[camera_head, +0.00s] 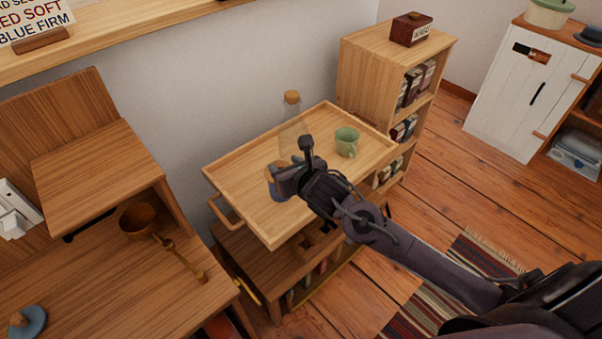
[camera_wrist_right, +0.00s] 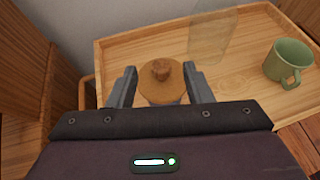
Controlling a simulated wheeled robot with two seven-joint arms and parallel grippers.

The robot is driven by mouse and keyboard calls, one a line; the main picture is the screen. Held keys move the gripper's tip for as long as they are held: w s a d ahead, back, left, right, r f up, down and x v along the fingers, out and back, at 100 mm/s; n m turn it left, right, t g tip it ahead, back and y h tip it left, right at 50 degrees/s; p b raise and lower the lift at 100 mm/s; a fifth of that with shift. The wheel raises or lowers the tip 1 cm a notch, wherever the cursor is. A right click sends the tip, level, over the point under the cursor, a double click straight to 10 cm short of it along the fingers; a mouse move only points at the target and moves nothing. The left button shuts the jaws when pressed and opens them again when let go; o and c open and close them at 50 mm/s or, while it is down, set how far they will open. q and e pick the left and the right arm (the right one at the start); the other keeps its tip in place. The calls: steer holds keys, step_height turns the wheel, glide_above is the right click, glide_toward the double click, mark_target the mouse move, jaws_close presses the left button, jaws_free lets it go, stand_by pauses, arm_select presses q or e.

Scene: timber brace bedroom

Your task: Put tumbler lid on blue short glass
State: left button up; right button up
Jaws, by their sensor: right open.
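A round wooden lid (camera_wrist_right: 160,82) with a small knob sits between the fingers of my right gripper (camera_wrist_right: 159,70) in the right wrist view. The fingers stand apart on either side of it, open. A bluish-grey surface shows just under the lid's near edge; I cannot tell clearly whether it is the blue short glass. In the head view my right gripper (camera_head: 286,180) is over the left part of the wooden tray top (camera_head: 245,178), and part of the lid (camera_head: 272,173) shows beside it. My left gripper is not in view.
A clear corked bottle (camera_head: 291,98) stands behind my gripper. A green mug (camera_head: 347,142) stands to the right on the tray top. A raised rim runs around it.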

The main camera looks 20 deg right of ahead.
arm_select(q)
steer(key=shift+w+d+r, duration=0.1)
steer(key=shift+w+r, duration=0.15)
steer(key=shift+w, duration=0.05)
arm_select(e)
steer(key=v, duration=0.9)
steer(key=shift+s, duration=0.2)
steer(key=shift+r, duration=0.1)
